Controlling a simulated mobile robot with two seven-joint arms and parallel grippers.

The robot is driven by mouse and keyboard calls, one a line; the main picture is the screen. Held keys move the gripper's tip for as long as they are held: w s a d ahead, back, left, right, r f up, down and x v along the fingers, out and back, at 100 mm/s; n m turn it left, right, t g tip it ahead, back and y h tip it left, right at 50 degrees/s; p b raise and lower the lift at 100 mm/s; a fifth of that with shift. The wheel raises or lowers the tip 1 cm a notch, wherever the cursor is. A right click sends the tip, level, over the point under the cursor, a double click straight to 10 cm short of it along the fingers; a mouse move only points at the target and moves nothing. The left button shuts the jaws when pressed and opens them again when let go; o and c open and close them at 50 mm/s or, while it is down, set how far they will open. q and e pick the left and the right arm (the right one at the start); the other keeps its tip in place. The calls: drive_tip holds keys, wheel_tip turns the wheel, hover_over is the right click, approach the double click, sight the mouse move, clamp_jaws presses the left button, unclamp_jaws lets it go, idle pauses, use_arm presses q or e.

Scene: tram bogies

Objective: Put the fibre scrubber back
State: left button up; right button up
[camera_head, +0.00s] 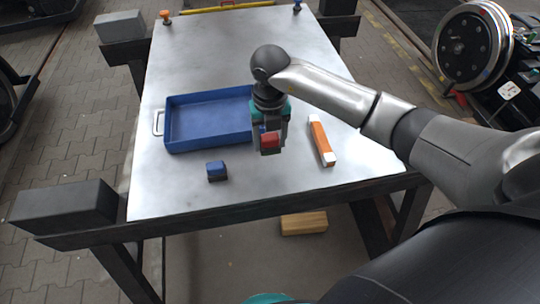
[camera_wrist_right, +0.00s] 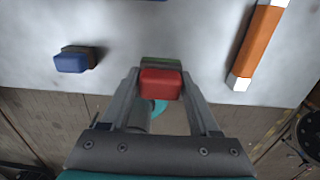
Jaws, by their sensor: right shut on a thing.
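My right gripper (camera_head: 268,130) is over the metal table, right of the blue tray, pointing down. It is shut on a small red block with a dark green layer (camera_head: 270,143), which looks like a scrubber. In the right wrist view the red block (camera_wrist_right: 161,84) sits between the two fingers (camera_wrist_right: 162,95). I cannot tell whether it touches the table. A similar blue block with a dark layer (camera_head: 216,170) lies on the table, lower left; it also shows in the right wrist view (camera_wrist_right: 72,61). My left gripper is not in view.
The open blue tray (camera_head: 168,125) looks empty; my right gripper hides part of its right side. An orange and white bar (camera_head: 321,140) lies right of the gripper. A yellow wooden block (camera_head: 304,223) is below the table's front edge. The table's back half is mostly clear.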

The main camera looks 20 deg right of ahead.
sight(270, 136)
drive_tip(key=shift+f+b, duration=0.5)
drive_tip(key=shift+f, duration=2.6)
drive_tip(key=shift+f, duration=0.2)
drive_tip(key=o, duration=1.3)
wheel_tip(270, 136, up, 12)
drive_tip(key=shift+r+p, duration=0.25)
drive_tip(key=shift+p, duration=0.75)
